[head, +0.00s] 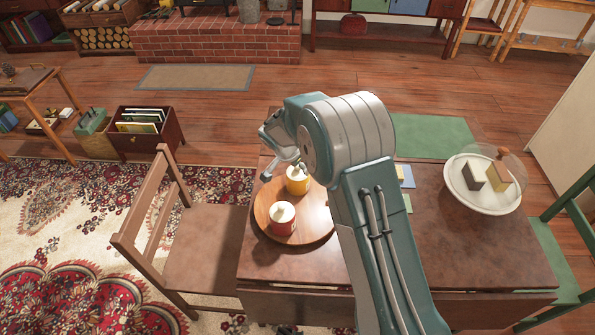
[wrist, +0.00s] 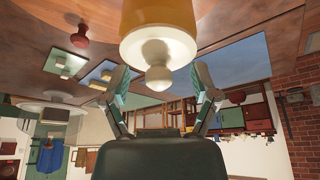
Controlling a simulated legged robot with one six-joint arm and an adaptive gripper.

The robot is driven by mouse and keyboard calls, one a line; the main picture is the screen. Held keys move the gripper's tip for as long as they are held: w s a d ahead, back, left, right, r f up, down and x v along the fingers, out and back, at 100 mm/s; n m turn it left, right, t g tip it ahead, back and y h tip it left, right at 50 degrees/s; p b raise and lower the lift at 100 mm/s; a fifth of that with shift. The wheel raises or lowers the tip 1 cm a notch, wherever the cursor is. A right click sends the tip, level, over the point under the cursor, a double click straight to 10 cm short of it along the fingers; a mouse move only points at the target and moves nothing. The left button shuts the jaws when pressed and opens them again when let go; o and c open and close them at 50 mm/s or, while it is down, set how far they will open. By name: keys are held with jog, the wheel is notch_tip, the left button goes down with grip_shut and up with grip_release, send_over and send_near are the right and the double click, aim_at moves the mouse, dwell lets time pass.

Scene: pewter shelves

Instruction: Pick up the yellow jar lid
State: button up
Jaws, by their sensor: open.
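The yellow jar (head: 298,184) stands on a round wooden tray (head: 262,212) on the table. In the wrist view, the yellow jar (wrist: 158,15) hangs into the picture from the top, and its pale cream lid (wrist: 140,47) with a round knob faces my gripper. My gripper (wrist: 161,78) is open, with one finger on each side of the knob; I see no contact. In the head view, my gripper (head: 280,160) is just above and left of the yellow jar, partly hidden by my arm. A red jar (head: 283,226) with a cream lid stands in front on the same tray.
A cake stand (head: 480,202) with a clear dome and blocks inside stands at the table's right. A green mat (head: 435,137) lies at the back. A wooden chair (head: 205,245) is left of the table, a green chair (head: 560,255) right.

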jog(key=c, duration=1)
grip_shut()
